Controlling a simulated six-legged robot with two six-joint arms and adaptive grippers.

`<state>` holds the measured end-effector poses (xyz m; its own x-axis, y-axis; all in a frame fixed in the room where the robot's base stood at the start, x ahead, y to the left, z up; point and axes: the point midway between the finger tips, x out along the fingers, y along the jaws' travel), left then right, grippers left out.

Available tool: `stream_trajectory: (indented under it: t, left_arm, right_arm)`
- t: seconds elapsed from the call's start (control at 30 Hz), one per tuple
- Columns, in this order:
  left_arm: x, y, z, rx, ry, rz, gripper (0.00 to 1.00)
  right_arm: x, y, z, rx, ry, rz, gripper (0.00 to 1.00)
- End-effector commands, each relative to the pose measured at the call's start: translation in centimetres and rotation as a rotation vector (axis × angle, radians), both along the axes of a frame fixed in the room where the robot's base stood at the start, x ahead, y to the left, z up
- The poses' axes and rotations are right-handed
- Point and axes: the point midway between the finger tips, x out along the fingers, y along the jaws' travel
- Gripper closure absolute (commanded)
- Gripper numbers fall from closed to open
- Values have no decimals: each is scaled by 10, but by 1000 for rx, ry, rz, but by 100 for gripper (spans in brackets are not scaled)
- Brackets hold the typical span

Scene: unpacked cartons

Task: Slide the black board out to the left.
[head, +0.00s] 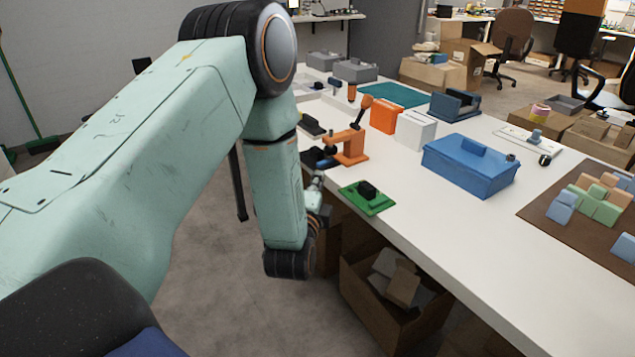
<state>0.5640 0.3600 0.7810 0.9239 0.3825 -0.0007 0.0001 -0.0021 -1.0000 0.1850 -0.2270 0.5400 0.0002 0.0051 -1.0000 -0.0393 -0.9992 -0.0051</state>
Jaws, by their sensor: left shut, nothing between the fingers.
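My left arm comes in from the left and bends down beside the table's left edge. My left gripper (318,184) is at that edge, small in view and partly hidden by my own wrist; it is shut and empty. It is near a dark flat piece (311,157) next to the orange clamp-like part (350,146). Another small black flat piece (312,126) lies farther back on the table. I cannot tell for sure which of them is the black board. My right gripper is not in view.
The white table (440,215) holds a green plate with a black knob (367,198), a blue box (470,166), a white box (415,130) and an orange box (386,115). Colored blocks sit on a brown mat (560,222). An open carton (385,305) stands below.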

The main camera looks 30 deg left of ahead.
Motion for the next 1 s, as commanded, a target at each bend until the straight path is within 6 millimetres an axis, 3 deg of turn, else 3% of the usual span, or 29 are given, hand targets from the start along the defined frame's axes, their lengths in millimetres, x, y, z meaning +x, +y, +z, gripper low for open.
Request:
stream_trajectory:
  t: [0.4, 0.6, 1.0]
  left_arm:
    - [21, 53, 4, -1, -1, 4, 100]
    - [31, 74, 2, 0, -1, 1, 100]
    - [32, 79, 0, 0, 0, 0, 100]
  right_arm:
    - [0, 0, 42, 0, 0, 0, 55]
    - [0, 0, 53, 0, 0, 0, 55]
    - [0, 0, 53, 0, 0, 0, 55]
